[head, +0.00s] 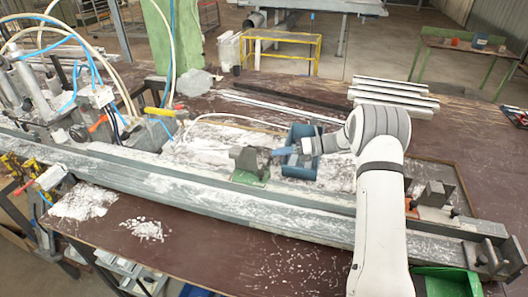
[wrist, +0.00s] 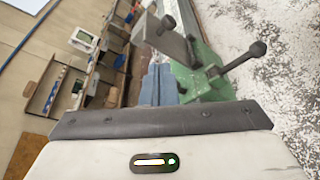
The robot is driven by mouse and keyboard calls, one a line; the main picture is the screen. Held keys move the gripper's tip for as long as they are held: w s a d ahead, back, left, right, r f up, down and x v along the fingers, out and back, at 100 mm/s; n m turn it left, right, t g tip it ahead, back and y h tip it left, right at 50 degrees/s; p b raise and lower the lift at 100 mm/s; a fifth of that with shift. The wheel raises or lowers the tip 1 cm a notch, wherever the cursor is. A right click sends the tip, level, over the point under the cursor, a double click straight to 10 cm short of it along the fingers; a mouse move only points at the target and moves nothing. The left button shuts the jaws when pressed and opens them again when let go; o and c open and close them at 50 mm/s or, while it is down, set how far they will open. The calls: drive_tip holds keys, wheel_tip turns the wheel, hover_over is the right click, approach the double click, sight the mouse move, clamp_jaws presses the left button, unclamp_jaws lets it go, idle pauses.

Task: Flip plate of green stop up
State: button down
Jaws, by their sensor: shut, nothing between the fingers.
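The green stop (head: 250,177) sits on the dusty bench beside the long grey rail, with a grey metal piece (head: 246,158) standing at its top. In the wrist view the green stop (wrist: 196,83) lies just ahead and to the right of my fingers. There its grey plate (wrist: 170,40) rises at a slant, and a dark lever with a ball knob (wrist: 257,48) sticks out to the right. My gripper (head: 279,152) has blue fingers, shut and empty, just right of the stop. The fingers (wrist: 159,84) show close beside the green body; I cannot tell whether they touch.
The long grey rail (head: 200,194) runs along the front. Clamps with hoses (head: 50,95) crowd the left. Grey profiles (head: 392,95) lie at the back right. White dust covers the bench between.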

drive_tip(key=d, duration=0.2)
drive_tip(key=shift+s+d+f, duration=0.1)
drive_tip(key=shift+s+d, duration=0.15)
drive_tip(key=shift+d, duration=0.1)
